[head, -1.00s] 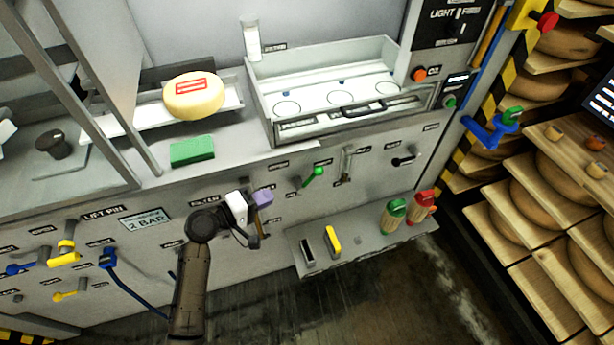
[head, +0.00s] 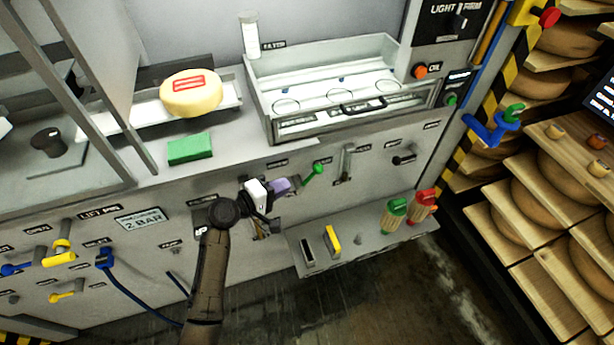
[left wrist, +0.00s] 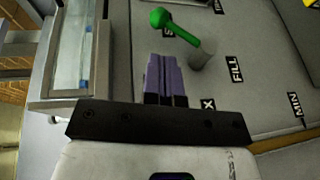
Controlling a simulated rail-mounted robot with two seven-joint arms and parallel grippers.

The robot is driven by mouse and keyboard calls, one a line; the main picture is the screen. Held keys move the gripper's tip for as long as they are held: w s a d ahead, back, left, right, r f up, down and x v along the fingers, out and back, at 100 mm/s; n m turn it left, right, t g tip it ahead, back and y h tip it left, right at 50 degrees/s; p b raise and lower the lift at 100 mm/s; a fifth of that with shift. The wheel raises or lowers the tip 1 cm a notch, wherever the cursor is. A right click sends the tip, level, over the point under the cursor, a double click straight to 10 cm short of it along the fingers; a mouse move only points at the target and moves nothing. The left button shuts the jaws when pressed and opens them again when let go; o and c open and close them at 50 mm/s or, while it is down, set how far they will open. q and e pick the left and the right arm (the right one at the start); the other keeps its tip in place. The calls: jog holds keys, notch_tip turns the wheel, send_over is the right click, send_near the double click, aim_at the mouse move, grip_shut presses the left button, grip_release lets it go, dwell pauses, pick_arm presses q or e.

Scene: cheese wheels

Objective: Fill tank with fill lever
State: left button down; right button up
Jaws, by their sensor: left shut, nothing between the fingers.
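The green-knobbed lever (head: 315,170) sticks out of the grey front panel. It shows in the left wrist view (left wrist: 178,28), tilted, beside a label reading FILL (left wrist: 236,69). My left gripper (head: 287,186), with purple fingers, is shut and empty just left of the lever in the head view, apart from its knob. In the left wrist view the closed fingertips (left wrist: 161,60) point toward the lever's side, with a small gap. An open metal basin (head: 262,98) with several ring shapes sits above the panel; whether it is the tank I cannot tell. My right gripper is not in view.
A metal lever (head: 346,160) and a black handle (head: 404,160) are right of the green lever. Below, a shelf (head: 365,252) holds a yellow-topped item and red and green brushes. A green block (head: 190,149) and a cheese wheel (head: 191,93) are above left.

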aim_at(314, 172)
pick_arm(q)
jog(key=b+x, duration=0.2)
jog(key=x, duration=0.6)
jog(key=shift+w+d+f, duration=0.1)
jog(key=shift+d, duration=0.1)
